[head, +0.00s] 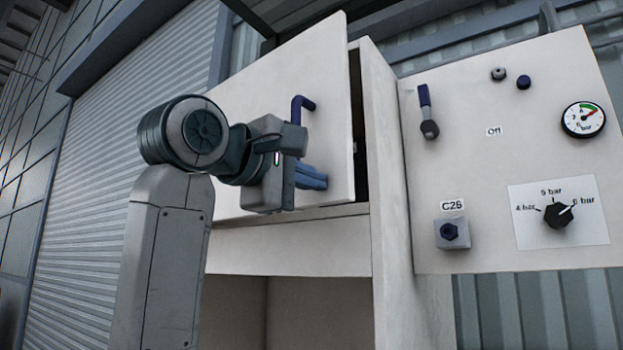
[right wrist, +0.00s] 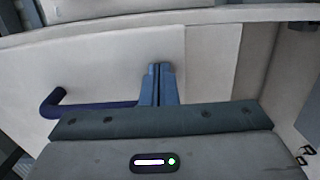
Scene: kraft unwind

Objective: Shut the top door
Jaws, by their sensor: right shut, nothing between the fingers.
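The top door (head: 330,135) is a white panel on the upper part of a white cabinet. It stands ajar: a dark gap shows between its right edge and the cabinet side. A dark blue bent handle (head: 301,108) is on its face near that edge. My right gripper (head: 313,177) is below the handle, in front of the door's lower right part, with its blue fingers together and empty. In the right wrist view the fingers (right wrist: 158,85) point at the white panel and the handle (right wrist: 72,106) is to their left. I cannot tell whether the fingertips touch the door. My left gripper is not in view.
A white control panel (head: 480,110) with a gauge, a pressure knob (head: 558,215) and a blue lever (head: 426,108) is right of the cabinet. An open compartment (head: 310,310) is below the door. A grey roller shutter (head: 110,190) is at the left.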

